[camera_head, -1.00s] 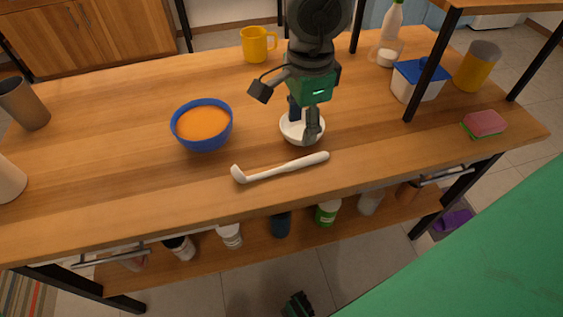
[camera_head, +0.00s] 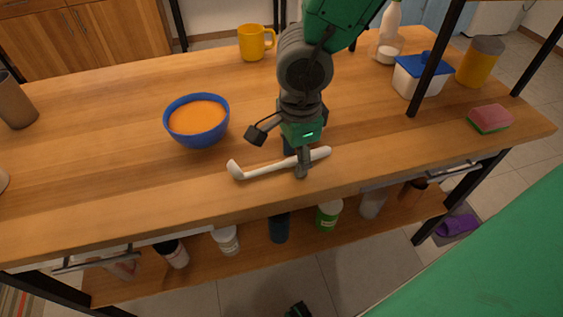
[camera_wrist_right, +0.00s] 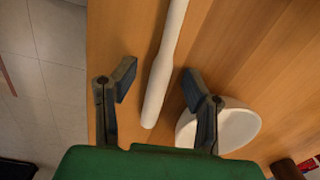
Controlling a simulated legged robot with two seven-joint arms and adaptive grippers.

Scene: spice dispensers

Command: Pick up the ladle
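The white ladle (camera_head: 262,170) lies on the wooden table near its front edge, its head to the left and its handle to the right. My right gripper (camera_head: 297,165) is over the handle in the head view and hides part of it. In the right wrist view the right gripper (camera_wrist_right: 157,85) is open, with the ladle handle (camera_wrist_right: 160,88) between its two fingers and apart from both. My left gripper is not clearly in view; a small dark green part (camera_head: 298,310) shows at the bottom edge.
A blue bowl (camera_head: 190,139) with orange contents stands left of my right arm. A white bowl (camera_wrist_right: 238,125) is beside the right finger. A yellow mug (camera_head: 252,45), a blue-lidded container (camera_head: 408,82) and a sponge (camera_head: 489,119) stand farther off. Several bottles are on the shelf below.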

